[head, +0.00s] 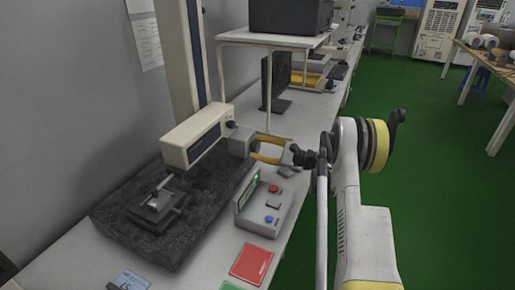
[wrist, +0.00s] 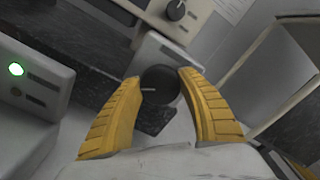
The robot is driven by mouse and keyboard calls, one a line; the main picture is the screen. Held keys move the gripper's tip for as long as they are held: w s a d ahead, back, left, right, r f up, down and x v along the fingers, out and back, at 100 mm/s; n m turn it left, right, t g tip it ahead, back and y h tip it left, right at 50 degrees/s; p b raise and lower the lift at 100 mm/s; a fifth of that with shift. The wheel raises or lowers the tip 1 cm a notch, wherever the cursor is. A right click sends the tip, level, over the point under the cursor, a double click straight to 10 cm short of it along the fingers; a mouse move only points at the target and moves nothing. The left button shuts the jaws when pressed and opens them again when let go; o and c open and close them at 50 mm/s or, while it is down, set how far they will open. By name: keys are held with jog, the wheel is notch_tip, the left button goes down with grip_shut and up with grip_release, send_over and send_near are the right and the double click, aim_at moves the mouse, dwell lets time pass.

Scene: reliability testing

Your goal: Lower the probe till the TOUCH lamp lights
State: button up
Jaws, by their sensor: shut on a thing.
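My gripper (head: 256,147) has its yellow fingers shut on a dark round knob (wrist: 160,84) on the side of the measuring stand's grey block (head: 241,142). In the wrist view the fingers (wrist: 160,80) sit on both sides of the knob. The cream measuring head (head: 196,136) stands left of my gripper. A thin probe (head: 163,183) slants below it, over a dark stepped workpiece (head: 157,210). I cannot tell whether its tip touches. The control box (head: 265,215) shows one lit green lamp (wrist: 15,69) and a dark lamp (wrist: 17,91) below it; their labels are unreadable.
A dark granite plate (head: 120,220) lies under the workpiece. The box has a red button (head: 274,188) and a blue one (head: 268,219). A small second knob (wrist: 176,11) is on the head. Red card (head: 252,264) lies in front; a monitor (head: 277,80) stands behind.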

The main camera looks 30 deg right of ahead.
jog(key=o, duration=1.2)
jog(key=v, duration=1.2)
